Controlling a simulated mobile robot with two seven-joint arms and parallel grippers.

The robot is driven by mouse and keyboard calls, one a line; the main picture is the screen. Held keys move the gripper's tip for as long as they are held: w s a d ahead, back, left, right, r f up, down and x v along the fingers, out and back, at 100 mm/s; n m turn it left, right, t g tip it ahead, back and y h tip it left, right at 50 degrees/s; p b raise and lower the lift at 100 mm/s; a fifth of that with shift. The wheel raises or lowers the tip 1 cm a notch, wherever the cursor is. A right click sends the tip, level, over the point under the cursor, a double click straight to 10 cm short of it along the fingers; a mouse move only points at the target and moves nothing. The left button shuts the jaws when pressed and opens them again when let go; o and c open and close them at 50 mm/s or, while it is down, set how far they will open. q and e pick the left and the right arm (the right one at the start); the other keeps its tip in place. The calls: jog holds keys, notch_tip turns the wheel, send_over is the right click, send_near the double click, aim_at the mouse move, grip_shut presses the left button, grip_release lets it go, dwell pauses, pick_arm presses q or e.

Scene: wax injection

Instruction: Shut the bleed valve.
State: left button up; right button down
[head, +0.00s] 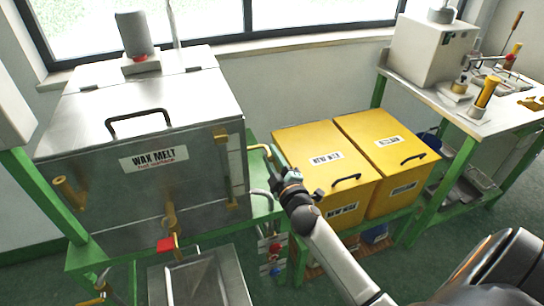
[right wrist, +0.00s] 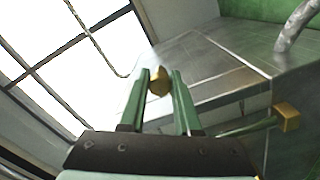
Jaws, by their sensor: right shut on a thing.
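The wax melt tank (head: 190,120) is a steel box with a black handle, at the left of the head view. My right gripper (head: 271,160) is at the tank's right side, by a brass-coloured pipe (head: 257,148). In the right wrist view, my gripper's two green fingers (right wrist: 159,84) are shut on a small brass knob (right wrist: 160,79). The knob's stem is hidden, and I cannot tell for sure that it is the bleed valve. My left gripper is not in view.
Two yellow bins (head: 322,155) stand close to the right of my gripper. A red-handled valve (head: 166,244) is under the tank's front, above a steel tray (head: 205,280).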

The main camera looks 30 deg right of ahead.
jog(key=shift+n, duration=1.7)
jog(key=c, duration=0.6)
grip_release()
jog(key=b+v, duration=0.1)
jog(key=v, duration=1.1)
jog(key=shift+s, duration=0.3)
jog(key=shift+f, duration=0.1)
